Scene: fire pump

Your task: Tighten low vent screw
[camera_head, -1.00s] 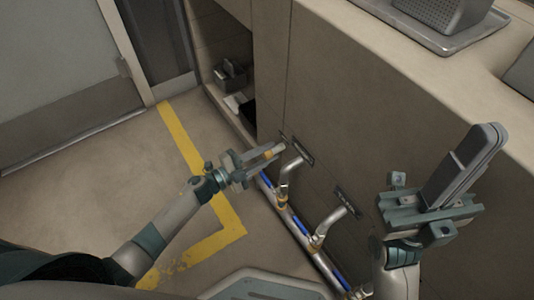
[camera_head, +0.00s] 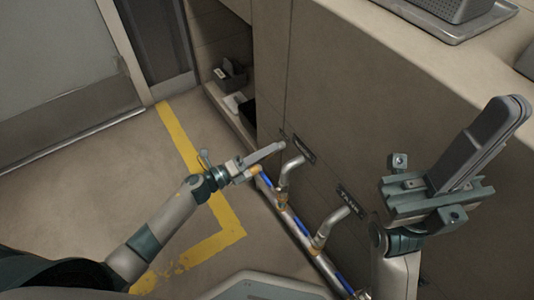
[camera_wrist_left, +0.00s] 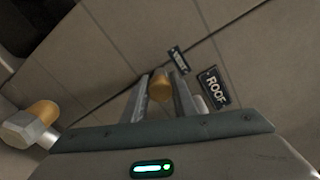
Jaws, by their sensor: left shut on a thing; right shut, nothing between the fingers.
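A brass-coloured rounded knob (camera_wrist_left: 160,87), which looks like the vent screw, sits between the two fingers of my left gripper (camera_wrist_left: 159,100) in the left wrist view. My left gripper (camera_head: 268,153) is shut on it, close to the cabinet wall. In the head view the fingers look nearly edge-on and the knob cannot be made out clearly. A small dark label (camera_wrist_left: 179,60), too blurred to read, is on the wall just beyond the knob. My right gripper (camera_head: 485,145) is raised at the right, shut and empty, away from the wall.
A "ROOF" label (camera_wrist_left: 213,87) is right of the fingers. Silver pipes (camera_head: 289,170) (camera_head: 330,226) with brass and blue parts run along the wall's foot. A hex fitting with orange cap (camera_wrist_left: 36,118) is at left in the wrist view. Floor with yellow line (camera_head: 183,140) is open at left.

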